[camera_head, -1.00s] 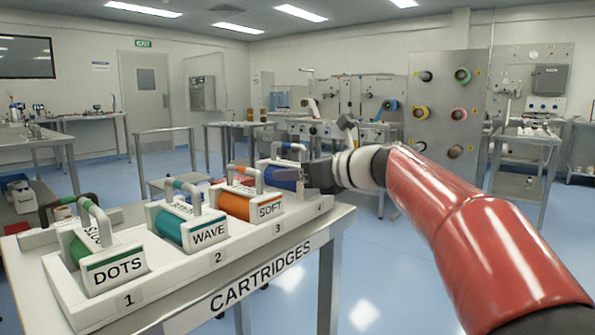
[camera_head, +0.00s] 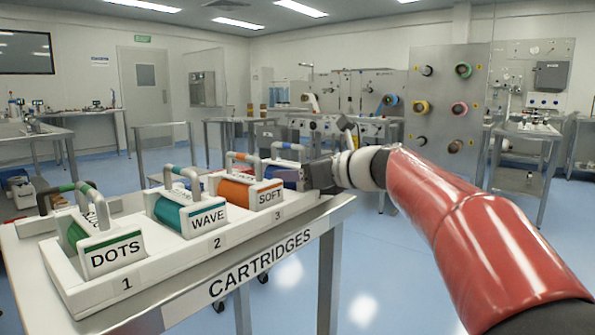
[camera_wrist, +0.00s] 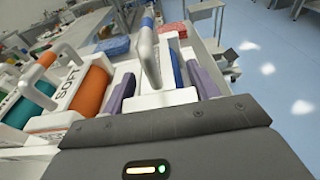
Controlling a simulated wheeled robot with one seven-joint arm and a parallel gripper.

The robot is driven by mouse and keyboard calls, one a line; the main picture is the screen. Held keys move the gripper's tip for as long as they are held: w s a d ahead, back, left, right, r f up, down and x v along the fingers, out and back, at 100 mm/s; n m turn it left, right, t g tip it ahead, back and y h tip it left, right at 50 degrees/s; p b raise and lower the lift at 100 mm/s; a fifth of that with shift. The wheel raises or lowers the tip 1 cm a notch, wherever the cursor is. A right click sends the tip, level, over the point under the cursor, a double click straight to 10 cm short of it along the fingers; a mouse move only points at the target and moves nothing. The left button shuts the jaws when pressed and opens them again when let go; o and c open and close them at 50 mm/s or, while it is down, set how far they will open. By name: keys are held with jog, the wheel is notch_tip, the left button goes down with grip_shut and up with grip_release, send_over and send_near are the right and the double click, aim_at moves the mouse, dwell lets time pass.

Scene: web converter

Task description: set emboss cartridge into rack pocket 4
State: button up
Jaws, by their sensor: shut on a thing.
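The emboss cartridge (camera_head: 284,174), with a blue roller and a blue-banded white handle, is at the far right end of the rack, at pocket 4. In the wrist view its blue roller (camera_wrist: 176,66) and white handle lie between two purple fingers. My gripper (camera_head: 305,178) is shut on this cartridge; it also shows in the wrist view (camera_wrist: 160,88). The white rack (camera_head: 150,286) is a row of pockets on a table. My gripper hides pocket 4 and its number, and I cannot tell whether the cartridge touches the pocket floor.
The SOFT cartridge (camera_head: 237,191) is close on the left, in pocket 3. The WAVE cartridge (camera_head: 172,212) and DOTS cartridge (camera_head: 77,235) sit further left. Their handles stand up. Open floor (camera_head: 400,285) lies right of the table.

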jog(key=shift+f, duration=0.1)
jog(key=o, duration=1.4)
jog(key=shift+c, duration=0.2)
jog(key=shift+o, duration=0.7)
jog(key=v, duration=0.7)
jog(key=shift+s+d, duration=0.25)
jog(key=shift+d, duration=0.05)
